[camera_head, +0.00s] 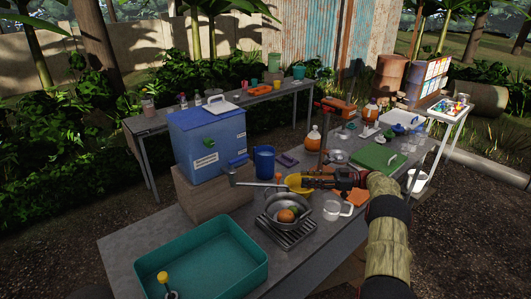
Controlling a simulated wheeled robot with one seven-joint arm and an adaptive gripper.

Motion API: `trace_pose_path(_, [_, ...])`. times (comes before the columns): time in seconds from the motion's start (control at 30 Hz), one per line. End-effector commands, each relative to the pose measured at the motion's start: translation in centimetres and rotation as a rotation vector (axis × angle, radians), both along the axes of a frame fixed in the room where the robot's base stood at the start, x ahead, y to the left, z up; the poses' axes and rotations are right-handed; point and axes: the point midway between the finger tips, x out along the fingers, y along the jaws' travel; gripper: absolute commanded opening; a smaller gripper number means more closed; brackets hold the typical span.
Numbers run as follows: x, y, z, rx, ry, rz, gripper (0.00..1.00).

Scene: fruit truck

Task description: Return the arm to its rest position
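My arm rises from the lower right and bends left over the table. My gripper (312,180), dark with reddish parts, points left above the middle of the table, close to a yellow bowl (299,183) and above the right side of a metal pan (287,208). The view is too small to tell whether the fingers are apart or closed, and I see no object clearly held. The pan holds an orange fruit (286,216) and other round items, and stands on a dark grate (291,234).
A blue dispenser box (208,140) stands on a wooden block, beside a blue mug (264,162). A teal tray (205,262) lies at the front left. A clear mug (333,209) is below my gripper. A green board (378,157) and bottles are at the back right.

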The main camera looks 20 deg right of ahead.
Motion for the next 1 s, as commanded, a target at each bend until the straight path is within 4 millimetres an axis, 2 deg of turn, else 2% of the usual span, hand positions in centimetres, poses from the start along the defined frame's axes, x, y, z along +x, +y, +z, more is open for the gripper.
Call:
trace_pose_path(0.17, [0.0, 0.0, 0.0, -0.008, -0.016, 0.000, 0.37])
trace_pose_path(0.27, [1.5, -0.9, -0.9, -0.067, -0.051, -0.065, 0.37])
trace_pose_path(0.37, [4.8, -3.2, -2.0, -0.141, -0.100, -0.216, 0.37])
trace_pose_path(0.5, [9.0, -8.2, -6.2, -0.222, -0.090, -0.512, 0.37])
trace_pose_path(0.63, [10.6, -13.9, -8.3, -0.312, -0.028, -0.787, 0.37])
trace_pose_path(0.7, [10.6, -16.5, -8.7, -0.366, 0.024, -0.920, 0.37])
trace_pose_path(0.8, [9.7, -19.2, -8.5, -0.446, 0.117, -1.089, 0.37])
trace_pose_path(0.9, [7.7, -20.4, -7.8, -0.523, 0.239, -1.230, 0.37])
trace_pose_path(1.0, [4.6, -20.0, -6.7, -0.593, 0.378, -1.336, 0.37])
